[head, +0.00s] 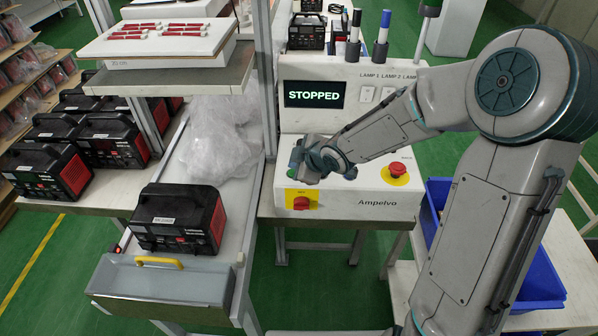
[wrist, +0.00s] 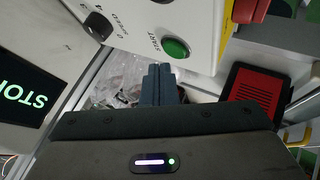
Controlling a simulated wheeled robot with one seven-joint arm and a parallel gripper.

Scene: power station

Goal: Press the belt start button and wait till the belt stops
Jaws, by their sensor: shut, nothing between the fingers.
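The control box (head: 370,205) stands in the middle of the head view, and its display (head: 314,94) reads STOPPED. In the wrist view the green START button (wrist: 176,48) is on the white panel, just beyond the fingertips. My gripper (wrist: 158,72) is shut and empty, its fingers pointing toward the button with a small gap seen between. The belt (head: 185,160) runs along the left of the box and carries a black and red power station (head: 178,218).
A red button on a yellow plate (head: 301,201) sits at the box's lower front. A red mushroom button (head: 398,171) is to the right. A dark knob (wrist: 98,27) marked SPEED is beside START. A shelf post (head: 265,80) stands left of the box.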

